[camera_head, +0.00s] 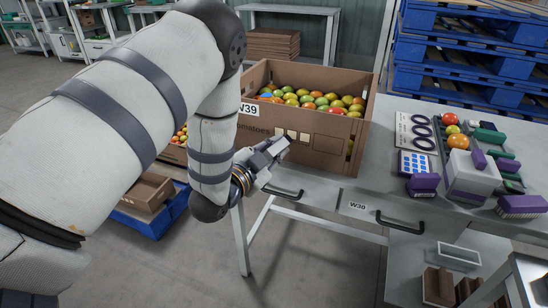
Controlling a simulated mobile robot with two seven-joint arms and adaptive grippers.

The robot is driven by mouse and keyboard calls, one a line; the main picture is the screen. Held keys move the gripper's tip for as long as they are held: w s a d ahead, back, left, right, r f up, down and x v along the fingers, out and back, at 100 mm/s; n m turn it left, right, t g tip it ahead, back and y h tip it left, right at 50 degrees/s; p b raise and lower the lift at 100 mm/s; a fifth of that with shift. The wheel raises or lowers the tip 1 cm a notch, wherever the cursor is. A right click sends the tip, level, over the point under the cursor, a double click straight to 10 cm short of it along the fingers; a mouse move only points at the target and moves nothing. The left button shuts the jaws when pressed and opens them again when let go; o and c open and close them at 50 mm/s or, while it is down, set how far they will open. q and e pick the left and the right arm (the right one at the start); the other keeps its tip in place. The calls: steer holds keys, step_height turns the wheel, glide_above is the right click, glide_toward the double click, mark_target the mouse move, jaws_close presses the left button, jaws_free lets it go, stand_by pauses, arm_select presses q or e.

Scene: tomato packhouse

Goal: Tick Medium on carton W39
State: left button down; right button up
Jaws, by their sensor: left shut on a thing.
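Carton W39 (328,124) is an open brown cardboard box full of red, orange, yellow and green tomatoes (318,100). It stands upright on the grey bench. Its W39 label (250,108) and printed word are partly covered by my left arm. A row of small pale squares (291,134) is on its front wall; any wording by them is too small to read. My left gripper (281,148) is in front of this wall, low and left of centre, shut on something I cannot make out. Whether it touches the carton is unclear. My right gripper is not in view.
On the bench to the right are a card with purple rings (422,132), a blue-dotted card (414,164), a grey-and-purple device (471,174), a purple brush (522,205) and loose tomatoes. Drawer handles (398,221) project from the bench front. Blue pallets (470,50) stand behind.

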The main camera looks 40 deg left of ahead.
arm_select(q)
steer(key=shift+w+r, duration=0.1)
steer(key=shift+w, duration=0.05)
stand_by(0.5)
steer(key=shift+w+a, duration=0.15)
steer(key=shift+w, duration=0.25)
stand_by(0.9)
steer(key=shift+w+d+r+p, duration=0.1)
steer(key=shift+d+r+p, duration=0.25)
steer(key=shift+r, duration=0.05)
steer(key=shift+a+f, duration=0.35)
steer(key=shift+f, duration=0.05)
stand_by(0.5)
